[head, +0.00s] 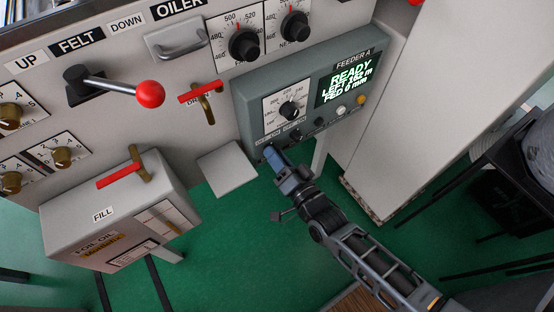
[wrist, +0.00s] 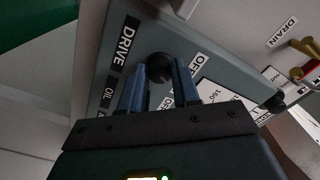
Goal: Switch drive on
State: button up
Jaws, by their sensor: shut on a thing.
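The drive switch is a round black knob (wrist: 159,66) on the grey feeder A panel (head: 243,101), beside a "DRIVE" label in the wrist view. My gripper (head: 268,152) is at the panel's lower left corner in the head view. Its two blue fingers (wrist: 160,75) are shut on the knob from both sides. An "OFF" label shows beside the knob; another label is partly hidden by the right finger. The knob's pointer cannot be made out. The feeder display (head: 346,84) is lit and reads "READY", a left length and "FED 0 mm".
A dial (head: 290,109), a second black knob (head: 296,134) and small buttons sit close by on the panel. A red-handled drain valve (head: 201,92), a red-ball lever (head: 150,94) and the fill box (head: 103,214) are left.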

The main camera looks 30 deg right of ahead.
jog(key=shift+f+m+b, duration=0.1)
jog(key=shift+m+b, duration=0.25)
jog(key=shift+m, duration=0.25)
jog(key=o, duration=1.1)
jog(key=shift+c, duration=0.2)
jog(key=s, duration=0.7)
jog(key=shift+s, duration=0.4)
